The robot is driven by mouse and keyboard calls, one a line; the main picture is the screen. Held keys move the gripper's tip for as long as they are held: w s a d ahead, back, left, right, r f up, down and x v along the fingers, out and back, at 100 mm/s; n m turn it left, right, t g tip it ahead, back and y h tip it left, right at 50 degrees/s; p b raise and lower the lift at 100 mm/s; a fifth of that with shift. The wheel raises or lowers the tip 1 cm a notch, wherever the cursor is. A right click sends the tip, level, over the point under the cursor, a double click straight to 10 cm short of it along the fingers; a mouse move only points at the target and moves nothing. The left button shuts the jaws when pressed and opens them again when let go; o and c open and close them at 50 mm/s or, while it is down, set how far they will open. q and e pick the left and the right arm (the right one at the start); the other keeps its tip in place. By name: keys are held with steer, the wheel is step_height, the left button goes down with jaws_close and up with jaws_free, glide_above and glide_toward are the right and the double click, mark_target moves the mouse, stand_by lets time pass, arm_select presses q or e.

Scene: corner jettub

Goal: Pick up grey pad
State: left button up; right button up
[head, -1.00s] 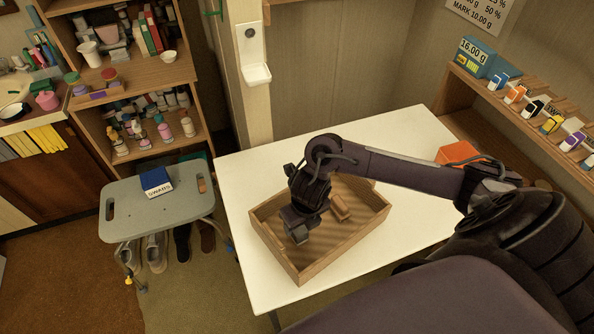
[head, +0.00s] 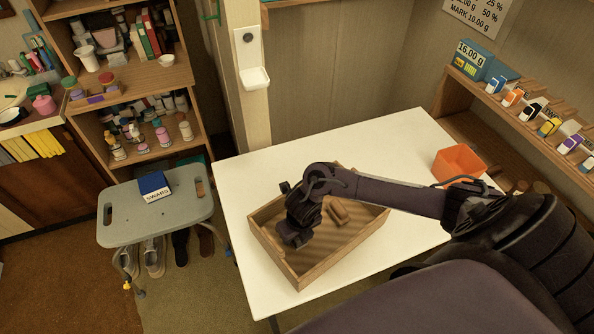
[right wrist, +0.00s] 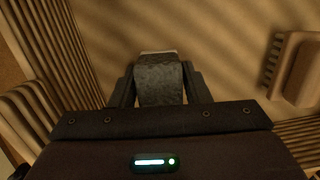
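The grey pad (right wrist: 160,82) shows in the right wrist view, a dark grey, rough-surfaced piece between my two fingers. My right gripper (right wrist: 160,90) has a finger against each side of it and looks shut on it. In the head view, my right gripper (head: 294,240) points down inside the wooden tray (head: 302,280), in its left part. There the pad is mostly hidden by the gripper. I cannot tell whether the pad touches the tray floor. My left gripper is not in view.
A wooden block-like piece (head: 338,212) lies in the tray near my gripper. The tray's walls stand close around the gripper. An orange bin (head: 460,161) stands at the right of the white table (head: 345,145). A grey stool (head: 180,205) holds a blue swabs box (head: 154,186).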

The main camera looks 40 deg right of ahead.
steer(key=c, duration=0.6)
steer(key=shift+r, duration=0.1)
